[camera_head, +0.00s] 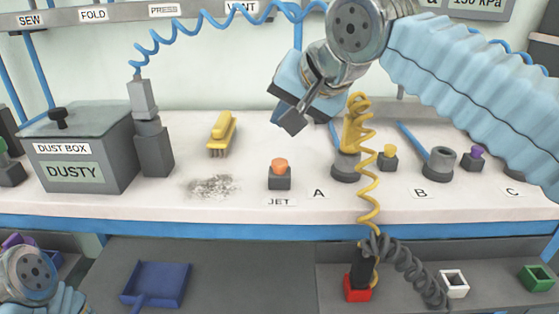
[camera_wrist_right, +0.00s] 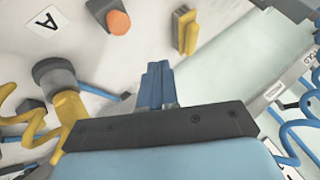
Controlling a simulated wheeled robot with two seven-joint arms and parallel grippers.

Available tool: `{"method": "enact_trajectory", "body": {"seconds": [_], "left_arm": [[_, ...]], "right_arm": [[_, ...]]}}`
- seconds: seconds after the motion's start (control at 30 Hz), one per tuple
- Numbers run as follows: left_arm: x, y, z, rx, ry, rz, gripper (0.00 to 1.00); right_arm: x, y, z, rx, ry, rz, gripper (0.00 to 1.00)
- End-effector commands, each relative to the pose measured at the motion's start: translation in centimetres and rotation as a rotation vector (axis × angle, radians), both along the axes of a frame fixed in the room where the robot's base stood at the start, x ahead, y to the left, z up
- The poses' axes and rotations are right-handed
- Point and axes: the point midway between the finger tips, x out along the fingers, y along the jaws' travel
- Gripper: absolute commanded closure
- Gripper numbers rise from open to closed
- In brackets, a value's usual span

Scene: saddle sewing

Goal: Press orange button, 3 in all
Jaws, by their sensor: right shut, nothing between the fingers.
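The orange button (camera_head: 279,166) sits on a small dark grey base on the white bench, behind the label JET. It also shows at the top of the right wrist view (camera_wrist_right: 119,22). My right gripper (camera_head: 291,122) is above and a little behind it, tilted downward, apart from it. Its fingers are together and empty, and they show in the right wrist view (camera_wrist_right: 157,84). Part of my left arm is at the lower left corner of the head view; its gripper is out of the picture.
A grey dust box (camera_head: 85,170), a yellow brush (camera_head: 221,134) and a pile of grey dust (camera_head: 213,186) are left of the button. A yellow coiled hose (camera_head: 367,190), a yellow button (camera_head: 389,153) and a purple button (camera_head: 476,152) are to the right.

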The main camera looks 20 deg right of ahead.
Motion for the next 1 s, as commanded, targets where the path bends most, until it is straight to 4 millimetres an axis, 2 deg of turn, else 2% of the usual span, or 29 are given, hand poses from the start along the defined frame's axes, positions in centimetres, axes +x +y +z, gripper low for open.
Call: {"method": "enact_trajectory", "body": {"seconds": [0.47, 0.57, 0.67, 0.8, 0.9, 1.0], "left_arm": [[0.0, 0.0, 0.1, 0.000, 0.000, 0.000, 0.72], [-0.1, -0.1, 0.4, -0.002, 0.001, -0.004, 0.72], [-0.1, -0.4, 0.9, -0.006, 0.003, -0.008, 0.72], [-0.2, -0.7, 1.3, -0.012, 0.004, -0.015, 0.72], [-0.2, -0.8, 1.5, -0.014, 0.006, -0.018, 0.72], [-0.3, -0.9, 1.6, -0.015, 0.006, -0.019, 0.72]], "right_arm": [[0.1, 0.1, 0.0, -0.036, 0.003, 0.015, 1.00], [0.4, 0.5, -0.1, -0.193, 0.016, 0.076, 1.00], [0.7, 0.7, 0.3, -0.454, 0.038, 0.157, 1.00], [0.8, 1.1, 1.8, -0.796, 0.082, 0.231, 1.00], [0.5, 1.3, 3.0, -0.958, 0.112, 0.247, 1.00], [0.2, 1.3, 3.7, -1.041, 0.133, 0.249, 1.00]]}}
